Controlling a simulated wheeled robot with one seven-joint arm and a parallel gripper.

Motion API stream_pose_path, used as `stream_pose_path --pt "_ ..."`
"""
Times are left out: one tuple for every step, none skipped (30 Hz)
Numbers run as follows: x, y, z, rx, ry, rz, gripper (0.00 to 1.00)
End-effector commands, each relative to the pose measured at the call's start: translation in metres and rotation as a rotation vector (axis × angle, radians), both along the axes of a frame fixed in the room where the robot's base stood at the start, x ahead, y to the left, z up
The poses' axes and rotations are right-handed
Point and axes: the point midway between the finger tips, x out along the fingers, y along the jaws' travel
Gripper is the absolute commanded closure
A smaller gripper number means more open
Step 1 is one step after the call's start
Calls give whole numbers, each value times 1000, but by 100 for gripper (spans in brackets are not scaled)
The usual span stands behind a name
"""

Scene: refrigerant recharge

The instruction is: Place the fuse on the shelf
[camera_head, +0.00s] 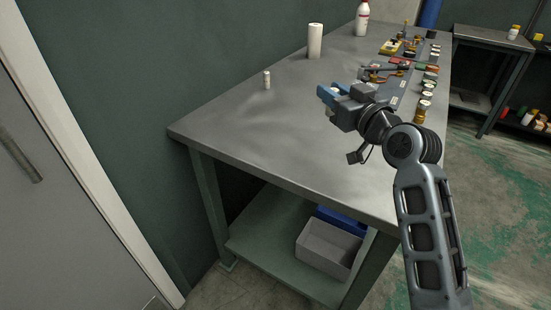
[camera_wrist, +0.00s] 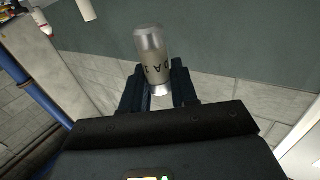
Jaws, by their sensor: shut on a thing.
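The fuse (camera_wrist: 152,50) is a small cylinder with silver ends and a pale band with dark lettering. In the wrist view it stands out between the two fingers of my gripper (camera_wrist: 160,88), which is shut on it. In the head view my gripper (camera_head: 328,96) is above the metal table (camera_head: 235,120), with a bit of something pale showing at its blue fingers. A lower shelf (camera_head: 258,248) runs under the table, and a dark shelf unit (camera_head: 531,120) stands at the far right. I cannot tell which shelf is meant.
A small pale cylinder (camera_head: 267,80), a white roll (camera_head: 315,41) and a white bottle (camera_head: 362,18) stand on the table. Tools and jars (camera_head: 428,85) line its right side. A grey bin (camera_head: 327,248) sits on the lower shelf. The table's near left part is clear.

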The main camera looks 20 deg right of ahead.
Motion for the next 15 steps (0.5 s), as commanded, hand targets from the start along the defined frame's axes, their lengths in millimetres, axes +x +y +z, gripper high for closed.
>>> stream_pose_path --pt "0 0 0 0 0 0 100" --pt "0 0 0 0 -1 0 100" --pt "0 0 0 0 -1 0 100" --pt "0 0 0 0 -1 0 100" --pt "0 0 0 0 -1 0 100" --pt "0 1 0 0 -1 0 100" --pt "0 2 -1 0 0 0 100" --pt "1 4 -2 0 0 0 100" --pt "2 8 -4 1 1 0 100" --pt "2 12 -6 1 1 1 100" --pt "3 17 -9 2 1 2 100" --pt "4 26 -14 1 3 4 100" --pt "5 32 -17 2 3 4 100" --pt "7 37 -21 1 4 3 100" --pt "8 46 -26 2 3 3 100"
